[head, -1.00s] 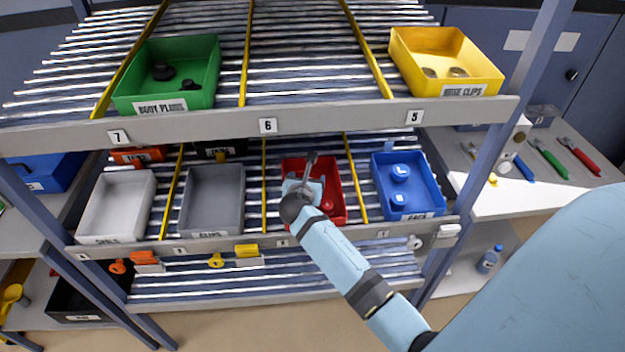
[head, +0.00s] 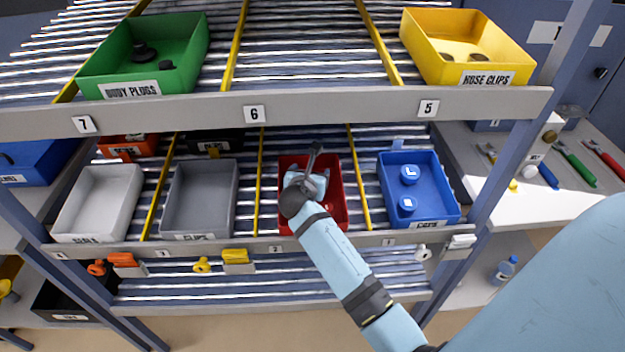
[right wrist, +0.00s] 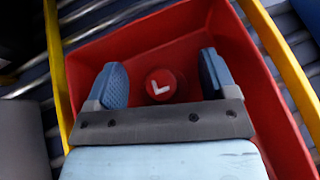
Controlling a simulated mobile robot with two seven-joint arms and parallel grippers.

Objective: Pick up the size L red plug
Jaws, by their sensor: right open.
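The red plug (right wrist: 161,84) is round with a white L on its top, and lies in the red bin (right wrist: 115,45). My right gripper (right wrist: 158,80) is open, its two blue fingertips to the left and right of the plug in the right wrist view, with visible gaps on both sides. How far it is above the plug I cannot tell. In the head view my right arm covers much of the red bin (head: 336,205) on the middle shelf, and the plug is hidden there. My left gripper is out of view.
A blue bin (head: 440,190) with blue caps is right of the red bin, a grey bin (head: 198,205) left. Yellow dividers (head: 358,180) separate the lanes. The upper shelf's front rail (head: 340,106) runs above, carrying a green bin (head: 190,55) and a yellow bin (head: 425,40).

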